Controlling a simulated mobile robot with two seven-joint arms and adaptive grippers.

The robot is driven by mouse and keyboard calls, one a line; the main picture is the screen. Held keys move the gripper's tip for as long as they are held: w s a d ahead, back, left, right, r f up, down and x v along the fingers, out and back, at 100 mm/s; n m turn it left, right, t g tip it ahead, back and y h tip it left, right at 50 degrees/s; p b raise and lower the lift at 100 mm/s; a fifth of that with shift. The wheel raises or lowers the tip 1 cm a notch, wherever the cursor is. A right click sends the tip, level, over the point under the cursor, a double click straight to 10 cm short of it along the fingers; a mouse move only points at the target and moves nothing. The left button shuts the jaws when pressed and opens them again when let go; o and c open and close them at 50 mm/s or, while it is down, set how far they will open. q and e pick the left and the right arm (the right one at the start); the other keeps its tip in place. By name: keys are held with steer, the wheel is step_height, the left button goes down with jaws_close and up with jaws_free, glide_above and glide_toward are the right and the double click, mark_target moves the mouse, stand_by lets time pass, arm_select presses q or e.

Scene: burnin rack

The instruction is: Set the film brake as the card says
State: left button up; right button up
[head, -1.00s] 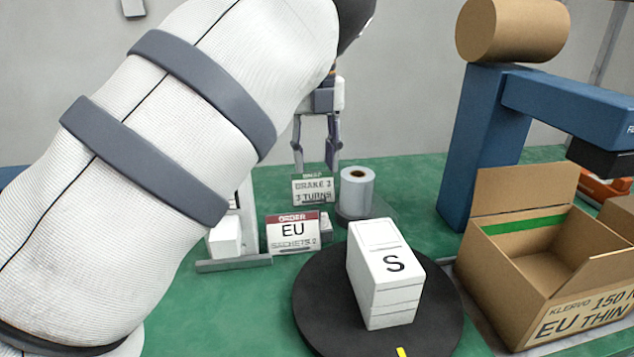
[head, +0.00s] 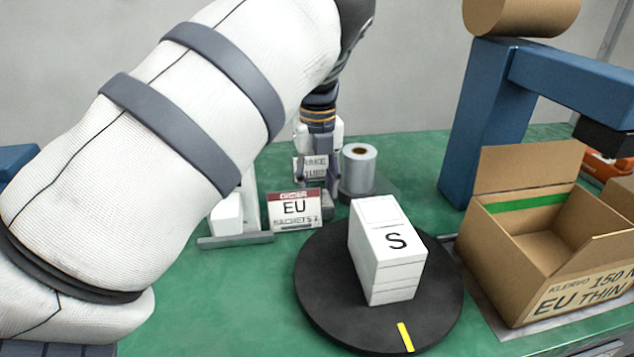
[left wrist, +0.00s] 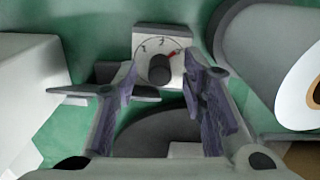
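The brake knob (left wrist: 160,70) is dark and round, on a pale dial plate with numbers (left wrist: 146,42). Its red pointer (left wrist: 173,53) points up and right. My left gripper (left wrist: 161,72) is open, its fingers on either side of the knob in the picture; I cannot tell whether they touch it. In the head view my left gripper (head: 318,180) reaches down in front of the brake card (head: 314,164), partly hiding it; its number is not readable now. The film roll (head: 359,166) stands to the right and also shows in the left wrist view (left wrist: 265,55). My right gripper is out of view.
An order card reading EU (head: 294,210) stands beside a white stack (head: 226,215). A black turntable (head: 325,315) carries a white block of boxes marked S (head: 385,255). An open carton (head: 500,275) and a blue post (head: 480,125) stand at the right.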

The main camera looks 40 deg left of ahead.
mark_target(318, 186)
arm_select(q)
jaws_close()
steer(key=shift+r+m, duration=0.2)
steer(key=shift+m, duration=0.5)
steer(key=shift+f, duration=0.15)
jaws_free()
step_height(318, 186, up, 12)
